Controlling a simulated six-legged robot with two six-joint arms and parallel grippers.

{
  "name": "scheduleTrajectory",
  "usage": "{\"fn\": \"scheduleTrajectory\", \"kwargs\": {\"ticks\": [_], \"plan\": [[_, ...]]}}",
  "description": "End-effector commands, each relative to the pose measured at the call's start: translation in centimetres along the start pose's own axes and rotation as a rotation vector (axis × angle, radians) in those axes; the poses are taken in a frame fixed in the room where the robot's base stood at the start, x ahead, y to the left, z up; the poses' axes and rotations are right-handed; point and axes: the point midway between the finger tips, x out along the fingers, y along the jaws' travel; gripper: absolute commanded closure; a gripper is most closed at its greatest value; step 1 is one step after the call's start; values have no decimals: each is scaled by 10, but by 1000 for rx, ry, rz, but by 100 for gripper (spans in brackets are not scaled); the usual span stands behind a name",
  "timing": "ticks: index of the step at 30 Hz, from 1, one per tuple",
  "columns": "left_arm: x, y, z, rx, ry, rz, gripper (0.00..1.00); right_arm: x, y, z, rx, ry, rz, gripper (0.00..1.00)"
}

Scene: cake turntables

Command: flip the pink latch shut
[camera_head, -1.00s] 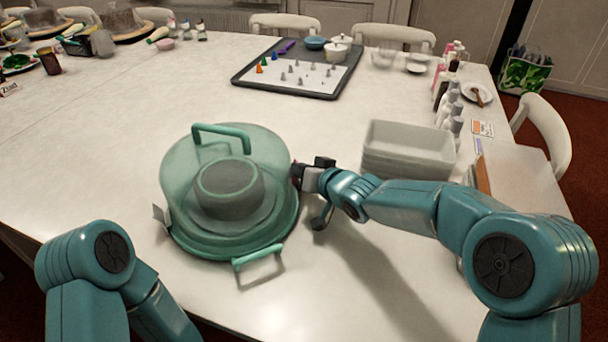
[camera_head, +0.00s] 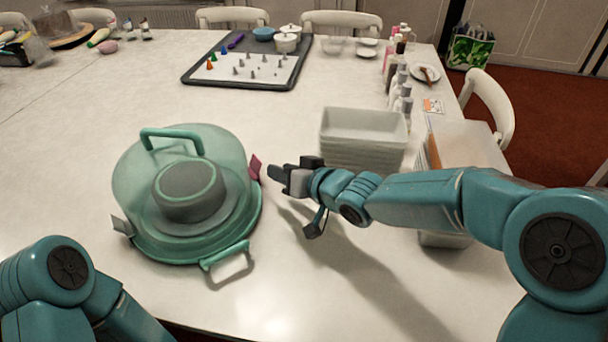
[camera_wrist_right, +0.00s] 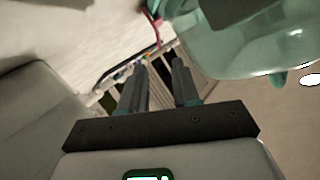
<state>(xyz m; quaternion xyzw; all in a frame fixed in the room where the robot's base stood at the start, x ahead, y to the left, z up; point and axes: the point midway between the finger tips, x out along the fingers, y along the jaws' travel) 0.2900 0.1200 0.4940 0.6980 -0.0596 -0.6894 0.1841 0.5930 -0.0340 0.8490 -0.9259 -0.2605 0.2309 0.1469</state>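A round teal cake carrier with a translucent dome (camera_head: 185,180) stands on the table at left centre. The pink latch (camera_head: 255,167) shows as a small flap on the right side of the carrier, tilted outward from the dome. A thin red-pink strip, probably this latch, shows in the right wrist view (camera_wrist_right: 155,28). A whitish latch (camera_head: 121,226) sticks out on the carrier's left side. My right gripper (camera_head: 275,176) is just right of the pink latch, apart from it. Its two fingers (camera_wrist_right: 161,82) are spread with nothing between them. My left gripper is out of view.
A stack of grey-white bins (camera_head: 362,140) stands close behind my right forearm. A dark tray (camera_head: 250,62) with cones lies farther back. Bottles (camera_head: 400,92) line the right table edge. The table in front of my right gripper is clear.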

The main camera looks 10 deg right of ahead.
Motion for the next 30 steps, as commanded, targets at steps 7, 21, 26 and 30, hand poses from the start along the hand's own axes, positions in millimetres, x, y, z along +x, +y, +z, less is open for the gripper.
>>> {"fn": "scheduleTrajectory", "kwargs": {"ticks": [7,21,26,30], "plan": [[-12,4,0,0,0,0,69,-55,-1,-3,-1,1,1,69],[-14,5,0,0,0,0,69,-72,0,0,-1,0,-1,69],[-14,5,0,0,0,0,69,-72,0,0,-1,0,-1,69],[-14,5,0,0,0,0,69,-72,0,0,-1,0,-1,69]]}}
